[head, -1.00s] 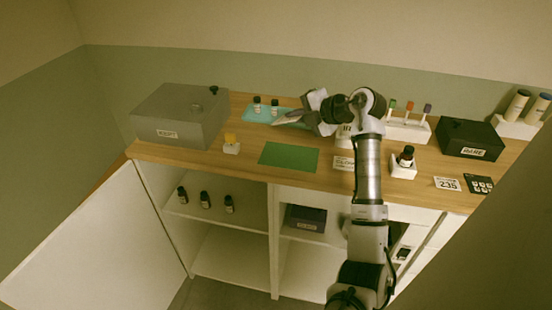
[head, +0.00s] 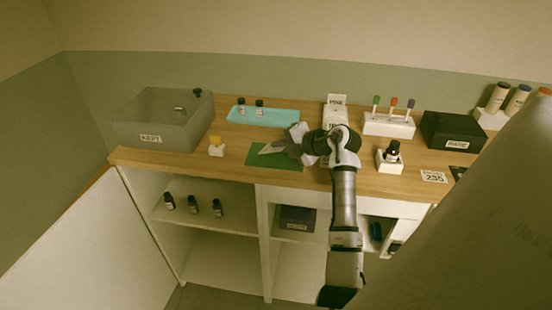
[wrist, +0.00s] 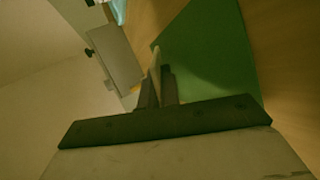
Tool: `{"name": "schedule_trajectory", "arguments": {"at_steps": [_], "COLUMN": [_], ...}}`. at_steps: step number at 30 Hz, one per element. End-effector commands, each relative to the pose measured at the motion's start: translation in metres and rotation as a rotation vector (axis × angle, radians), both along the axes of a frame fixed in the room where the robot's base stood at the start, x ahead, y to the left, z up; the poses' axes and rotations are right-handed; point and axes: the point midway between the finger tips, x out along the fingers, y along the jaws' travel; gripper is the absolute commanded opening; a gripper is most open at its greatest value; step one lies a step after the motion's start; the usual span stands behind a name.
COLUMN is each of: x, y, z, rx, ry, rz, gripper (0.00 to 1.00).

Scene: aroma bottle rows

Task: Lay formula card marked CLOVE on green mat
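The green mat (head: 262,162) lies near the front edge of the counter, left of its middle. My gripper (head: 283,147) is low over the mat, reaching in from its right. A thin pale card (wrist: 156,62) is between the fingers, seen almost edge-on in the wrist view, and its marking cannot be read. In the head view the card (head: 268,149) is a light sliver over the mat; whether it touches the mat is unclear. In the wrist view the mat (wrist: 212,50) fills the upper right, beyond the fingers.
A grey box (head: 150,122) stands at left, near a yellow-topped block (head: 216,147). Behind are a turquoise tray (head: 275,118) with two bottles and a white card holder (head: 336,115). Right are a tube rack (head: 388,126), a bottle on a white stand (head: 388,165) and a black box (head: 452,131).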

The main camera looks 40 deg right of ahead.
Motion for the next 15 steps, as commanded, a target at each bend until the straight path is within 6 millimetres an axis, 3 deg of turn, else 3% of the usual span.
{"name": "schedule_trajectory", "arguments": {"at_steps": [10, 13, 15], "x": [-0.0002, -0.0002, -0.0002], "y": [-0.0001, -0.0001, 0.0], "z": [-0.0026, -0.0027, -0.0026], "rx": [0.0, 0.0, 0.0], "ry": [0.0, 0.0, 0.0], "rz": [0.0, 0.0, 0.0], "gripper": [0.0, 0.15, 0.18]}}
